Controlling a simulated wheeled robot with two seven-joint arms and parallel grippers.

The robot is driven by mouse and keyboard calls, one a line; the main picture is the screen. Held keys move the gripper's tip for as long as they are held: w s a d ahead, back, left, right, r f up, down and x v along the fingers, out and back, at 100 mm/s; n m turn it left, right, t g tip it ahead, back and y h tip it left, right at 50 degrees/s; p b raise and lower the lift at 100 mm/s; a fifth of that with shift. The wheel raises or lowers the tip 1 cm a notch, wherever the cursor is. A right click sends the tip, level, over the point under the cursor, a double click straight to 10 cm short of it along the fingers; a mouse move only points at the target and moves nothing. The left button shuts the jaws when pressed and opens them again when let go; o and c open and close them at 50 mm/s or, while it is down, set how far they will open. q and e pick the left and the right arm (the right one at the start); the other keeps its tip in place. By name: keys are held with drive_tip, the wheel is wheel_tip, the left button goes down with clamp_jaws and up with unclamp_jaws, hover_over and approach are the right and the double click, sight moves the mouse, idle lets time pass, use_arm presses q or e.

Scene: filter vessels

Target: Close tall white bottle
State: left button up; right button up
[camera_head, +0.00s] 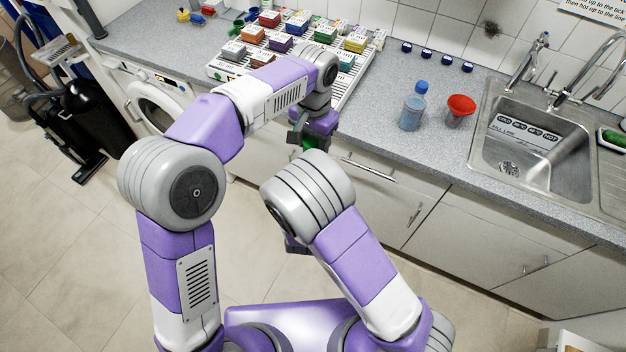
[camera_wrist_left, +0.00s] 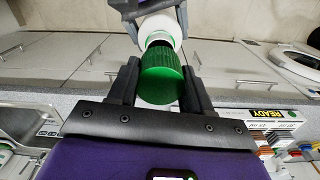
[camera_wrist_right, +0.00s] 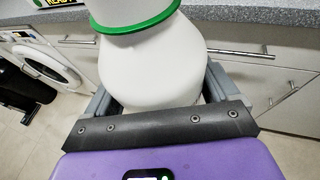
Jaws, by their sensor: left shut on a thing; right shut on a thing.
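The tall white bottle (camera_wrist_right: 155,65) fills the middle of the right wrist view, with a green ring round its shoulder. My right gripper (camera_wrist_right: 158,88) is shut around its body. The bottle's top is cut off there. In the left wrist view, my left gripper (camera_wrist_left: 162,78) is shut on a ribbed green cap (camera_wrist_left: 161,86). The white bottle (camera_wrist_left: 160,27) lies in line behind the cap; I cannot tell whether the cap sits on its neck.
The counter holds a rack (camera_head: 350,88) of coloured boxes, a blue-capped bottle (camera_head: 413,108), a red funnel (camera_head: 460,108) and a row of dark blue caps (camera_head: 426,54). A sink (camera_head: 535,140) is at the right. Cabinet fronts (camera_head: 440,215) stand below the counter.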

use_arm(q)
drive_tip(key=shift+f, duration=0.95)
drive_tip(key=shift+f, duration=0.1)
drive_tip(key=shift+f, duration=0.8)
drive_tip(key=shift+f, duration=0.55)
